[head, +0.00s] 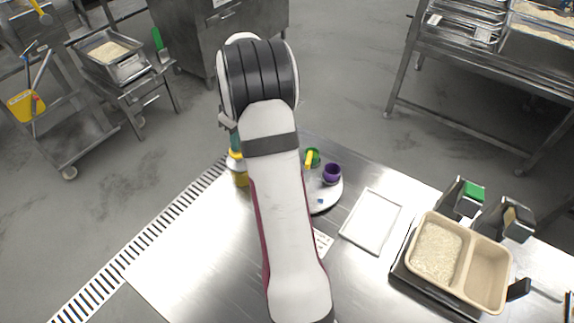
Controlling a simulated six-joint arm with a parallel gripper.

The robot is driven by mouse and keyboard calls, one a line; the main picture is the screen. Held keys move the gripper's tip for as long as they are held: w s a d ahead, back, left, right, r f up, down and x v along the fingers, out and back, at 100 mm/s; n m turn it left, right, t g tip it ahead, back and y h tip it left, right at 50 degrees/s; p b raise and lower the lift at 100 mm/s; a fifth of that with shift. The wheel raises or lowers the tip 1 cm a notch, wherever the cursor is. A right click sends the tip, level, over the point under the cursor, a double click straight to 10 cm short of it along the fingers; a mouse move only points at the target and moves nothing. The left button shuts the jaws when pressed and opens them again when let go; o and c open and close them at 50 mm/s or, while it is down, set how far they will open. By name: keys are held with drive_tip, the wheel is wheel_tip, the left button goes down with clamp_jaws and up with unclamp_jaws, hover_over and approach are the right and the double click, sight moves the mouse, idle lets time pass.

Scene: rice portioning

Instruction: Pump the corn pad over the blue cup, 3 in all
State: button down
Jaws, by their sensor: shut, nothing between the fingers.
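My arm rises through the middle of the head view and bends at the top; the fingers of my gripper are hidden behind it. A dark dispenser with a yellowish pad (509,216), perhaps the corn pad, stands at the right behind the tan two-part tray. No blue cup shows clearly. A white round plate (331,197) is partly covered by my arm, with a small blue patch (320,201) on it. A purple cup (332,174) and a green cup (313,156) with a yellow piece beside it are at the plate.
A second dispenser has a green pad (473,191). The tan tray (463,261) holds rice in its left half; its right half looks empty. A white-framed flat tray (372,221) lies left of it. A yellow and teal item (239,178) stands left of my arm. The front-left table is clear.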

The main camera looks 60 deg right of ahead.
idle(0.3)
drive_tip(key=shift+r, duration=1.35)
drive_tip(key=shift+f, duration=0.15)
drive_tip(key=shift+f, duration=1.3)
drive_tip(key=shift+r, duration=1.45)
